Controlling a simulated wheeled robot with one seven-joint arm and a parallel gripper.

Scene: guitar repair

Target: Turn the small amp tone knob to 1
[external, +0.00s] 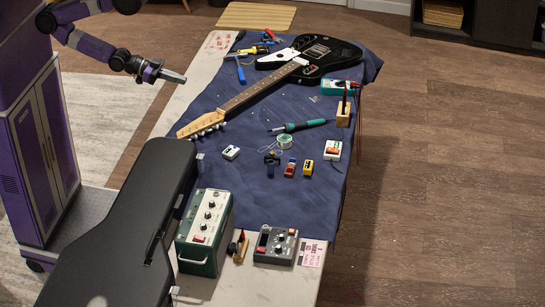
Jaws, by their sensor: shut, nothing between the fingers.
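The small amp (204,231) is a dark green box with a light front panel. It stands at the near left end of the table. Its panel carries a column of dark knobs (210,205) and a red switch. I cannot read the labels, tell which knob is tone, or see where any knob points. My gripper (181,79) is shut and empty. It is in the air near the far left edge of the table, well away from the amp, pointing right.
A black guitar case (130,215) lies left of the amp. A grey multi-knob box (275,245) and a small red-and-wood item (238,246) stand right of it. A guitar (250,93), soldering iron (300,126) and small pedals lie on the blue mat (255,203).

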